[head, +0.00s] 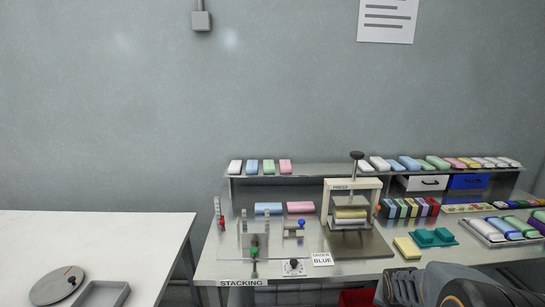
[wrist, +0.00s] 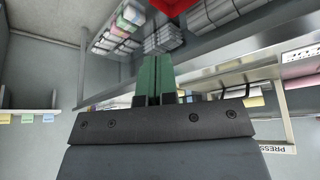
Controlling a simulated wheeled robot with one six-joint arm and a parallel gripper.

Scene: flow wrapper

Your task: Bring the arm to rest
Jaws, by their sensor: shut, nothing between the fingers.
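My gripper (wrist: 160,78) shows in the wrist view, with its two green fingers together and nothing visible between them. A wide dark bracket with bolts is below the fingers in that view. In the head view, dark and grey parts of my arm show at the bottom right, in front of the bench's front edge. The fingers cannot be made out there.
A metal bench (head: 220,268) carries a press (head: 350,205), a stacking fixture (head: 254,240), a teal holder (head: 433,238) and a tray (head: 484,231) of wrapped bars. A shelf (head: 320,170) holds several bars. A white table (head: 90,235) stands left, across a gap.

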